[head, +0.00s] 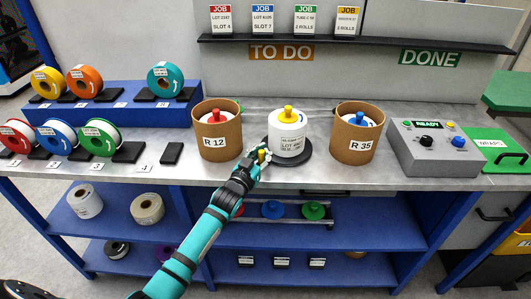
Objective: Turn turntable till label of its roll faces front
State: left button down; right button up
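A white roll (287,134) with a yellow knob on top stands upright on the black turntable (301,160) in the middle of the bench. My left gripper (259,157) is low at the turntable's front left edge. A small yellow part shows at its fingertips; I cannot tell if it is gripped. The fingers hide that edge of the turntable. My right gripper is not in view.
Brown canisters R 12 (217,144) and R 35 (358,146) stand close on either side of the turntable. A grey control box (433,158) with a READY display is at right. Coloured rolls sit on a blue stepped rack (125,115) at left. A job-card shelf (330,41) is behind.

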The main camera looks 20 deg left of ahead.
pick_arm(q)
jog(key=c, duration=1.3)
grip_release()
jog(key=shift+s+a+f, duration=0.15)
jog(key=shift+s+a, duration=0.5)
jog(key=shift+a, duration=0.1)
jog(key=shift+o, duration=0.7)
jog(key=shift+d, duration=0.1)
jog(key=shift+w+d, duration=0.25)
jog(key=shift+d, duration=0.05)
jog(key=s, duration=1.2)
jog(key=shift+a, duration=0.3)
jog(key=shift+c, duration=0.3)
